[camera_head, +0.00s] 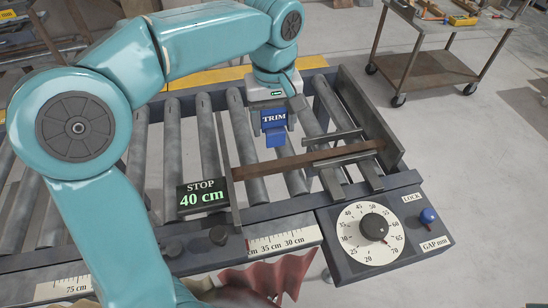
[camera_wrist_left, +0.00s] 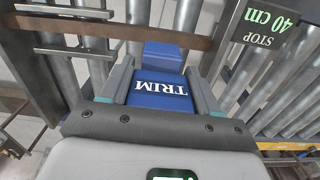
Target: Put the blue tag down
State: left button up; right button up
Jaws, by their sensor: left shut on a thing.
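The blue tag (camera_head: 275,126) is marked TRIM and hangs at the end of my left arm in the head view. My left gripper (camera_head: 274,108) is shut on it. The left wrist view shows the tag (camera_wrist_left: 158,95) between the two fingers (camera_wrist_left: 160,88), with a narrower blue part sticking out beyond them. The tag is over the rollers, near a rusty brown bar (camera_head: 285,167) lying across them. I cannot tell how high the tag is above the rollers. My right gripper is not in view.
A stop plate reading 40 cm (camera_head: 203,194) stands left of the bar. Metal rollers (camera_head: 210,150) surround the tag. A cart (camera_head: 430,68) stands at the back right.

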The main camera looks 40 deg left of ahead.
pick_arm(q)
send_over(273, 165)
notch_tip(273, 165, down, 7)
jog(key=shift+w+f, duration=0.1)
jog(key=shift+f, duration=0.3)
notch_tip(273, 165, down, 4)
jog(key=shift+r, duration=0.25)
jog(key=shift+a+f, duration=0.1)
jog(key=shift+f, duration=0.05)
